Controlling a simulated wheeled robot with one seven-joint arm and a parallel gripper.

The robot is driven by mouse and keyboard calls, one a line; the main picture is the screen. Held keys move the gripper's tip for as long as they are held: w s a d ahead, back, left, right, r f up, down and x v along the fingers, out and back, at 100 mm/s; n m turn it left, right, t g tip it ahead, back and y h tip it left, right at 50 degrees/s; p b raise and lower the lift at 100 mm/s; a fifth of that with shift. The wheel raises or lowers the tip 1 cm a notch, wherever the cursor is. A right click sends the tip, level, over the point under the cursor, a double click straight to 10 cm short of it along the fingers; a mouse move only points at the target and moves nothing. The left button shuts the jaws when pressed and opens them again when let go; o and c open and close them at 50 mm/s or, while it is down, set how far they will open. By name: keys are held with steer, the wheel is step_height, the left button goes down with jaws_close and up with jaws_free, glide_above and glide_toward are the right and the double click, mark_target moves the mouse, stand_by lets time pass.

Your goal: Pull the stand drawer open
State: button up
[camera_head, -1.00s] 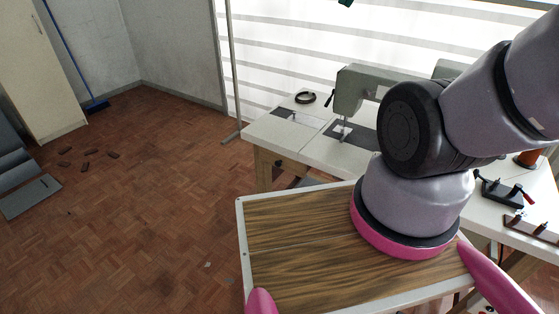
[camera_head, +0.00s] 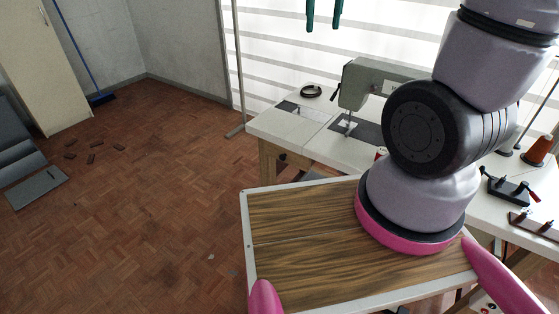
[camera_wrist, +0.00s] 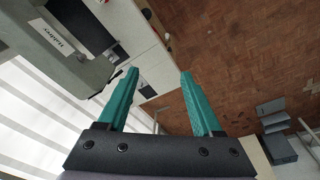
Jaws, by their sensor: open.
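The sewing stand's white top (camera_head: 288,126) is at the middle right in the head view. Below its front edge is a wooden front (camera_head: 267,168) with a small dark knob-like spot, which may be the stand drawer; it is small and partly hidden. My gripper (camera_head: 324,14) shows at the top of the head view as two green fingers, apart and empty, above the stand in the picture. In the wrist view my gripper (camera_wrist: 159,74) is open with nothing between the fingers. The white stand edge (camera_wrist: 140,50) lies beyond the fingertips, with floor to its right.
A grey sewing machine (camera_head: 375,82) stands on the top; it is close to the left finger in the wrist view (camera_wrist: 50,45). A black ring (camera_head: 311,91), an orange thread cone (camera_head: 538,151) and a black fixture (camera_head: 508,189) are also there. Parquet floor (camera_head: 160,200) at left is mostly clear.

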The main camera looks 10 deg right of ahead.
mark_target(281, 159)
steer(key=w+a+f+n+g+h, duration=0.1)
steer(key=w+a+f+n+h, duration=0.25)
steer(key=f, duration=0.55)
steer(key=w+a+f+n+h, duration=0.3)
steer(key=w+f, duration=0.1)
steer(key=f, duration=0.4)
steer(key=w+a+f+n+g+h, duration=0.1)
steer(key=w+a+f+n+h, duration=0.25)
steer(key=f, duration=0.55)
steer(key=s+a+f+n+t+h, duration=0.15)
steer(key=f+n+t, duration=0.6)
steer(key=f, duration=0.75)
steer(key=a+f+n+t+h, duration=0.1)
steer(key=a+f+n+t, duration=0.2)
steer(key=f+n+t, duration=0.8)
steer(key=w+d+f+m+g, duration=0.1)
steer(key=w+d, duration=0.1)
steer(key=w+d+f+g, duration=0.1)
steer(key=w+d+g, duration=0.1)
steer(key=w+d, duration=0.1)
steer(key=w+d+f+m+g, duration=0.1)
steer(key=w+d+g, duration=0.1)
steer(key=shift+w+d+f+m+g, duration=0.2)
steer(key=shift+w+f+m+g, duration=0.05)
steer(key=shift+f+m, duration=0.1)
jaws_close()
